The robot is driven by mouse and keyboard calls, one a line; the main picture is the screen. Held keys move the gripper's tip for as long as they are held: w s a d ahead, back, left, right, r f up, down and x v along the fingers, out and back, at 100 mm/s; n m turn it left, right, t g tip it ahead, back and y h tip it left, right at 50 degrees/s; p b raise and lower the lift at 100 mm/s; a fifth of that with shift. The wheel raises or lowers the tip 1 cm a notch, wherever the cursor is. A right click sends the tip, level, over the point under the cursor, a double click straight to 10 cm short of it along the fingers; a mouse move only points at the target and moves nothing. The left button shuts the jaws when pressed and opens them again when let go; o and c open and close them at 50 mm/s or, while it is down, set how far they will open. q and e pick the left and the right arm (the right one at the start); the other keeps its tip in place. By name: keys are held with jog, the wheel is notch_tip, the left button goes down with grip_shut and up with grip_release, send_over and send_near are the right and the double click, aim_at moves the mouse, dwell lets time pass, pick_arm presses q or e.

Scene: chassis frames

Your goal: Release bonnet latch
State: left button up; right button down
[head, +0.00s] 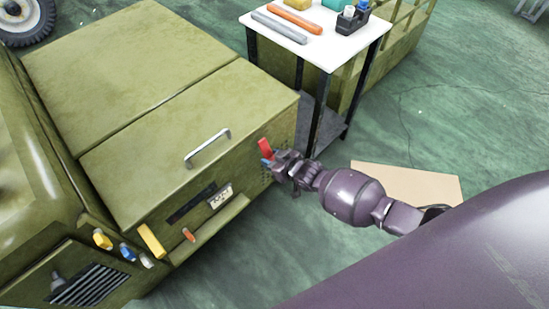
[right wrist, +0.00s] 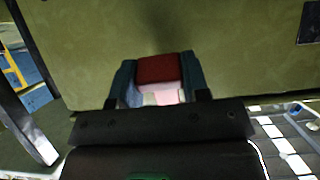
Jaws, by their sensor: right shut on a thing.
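The olive bonnet (head: 180,130) is down, with a silver bar handle (head: 208,148) on top. A red latch lever (head: 265,146) stands at its right-hand side near the corner. My right gripper (head: 270,161) is at that lever, coming from the right, and is shut on it. In the right wrist view, the red lever (right wrist: 158,68) sits between the two dark teal fingers, close to the olive panel (right wrist: 220,50). The lever's lower part is hidden by the gripper. My left gripper is not in view.
A white-topped table (head: 325,45) with tools stands behind the gripper. A tan sheet (head: 410,183) lies on the green floor. Several coloured levers, including a yellow one (head: 151,240) and an orange one (head: 188,234), line the vehicle's near side. A wheel (head: 22,18) is at top left.

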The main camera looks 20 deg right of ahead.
aim_at(271, 157)
jog(key=shift+d+r+g+h+p, duration=0.15)
jog(key=shift+r+g+p, duration=0.2)
jog(key=shift+r+p, duration=0.2)
jog(key=shift+d+r+g+h+p, duration=0.15)
jog(key=shift+r+g+p, duration=0.25)
jog(key=shift+r, duration=0.25)
jog(key=g+p, duration=0.1)
jog(key=s+r+g+h+p, duration=0.1)
jog(key=g, duration=0.1)
jog(key=shift+s+r+g+p, duration=0.2)
jog(key=shift+r+g+p, duration=0.1)
jog(key=shift+p, duration=0.1)
pick_arm(q)
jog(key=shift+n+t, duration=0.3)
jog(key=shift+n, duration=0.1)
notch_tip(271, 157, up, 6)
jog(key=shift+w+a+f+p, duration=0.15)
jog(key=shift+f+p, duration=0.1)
jog(key=shift+p, duration=0.6)
pick_arm(e)
jog(key=r+g+h, duration=0.1)
jog(key=g, duration=0.1)
jog(key=r+g+h, duration=0.1)
jog(key=g, duration=0.1)
jog(key=shift+s+d+r+g, duration=0.1)
jog(key=shift+s+r+g, duration=0.05)
jog(key=shift+s+g, duration=0.25)
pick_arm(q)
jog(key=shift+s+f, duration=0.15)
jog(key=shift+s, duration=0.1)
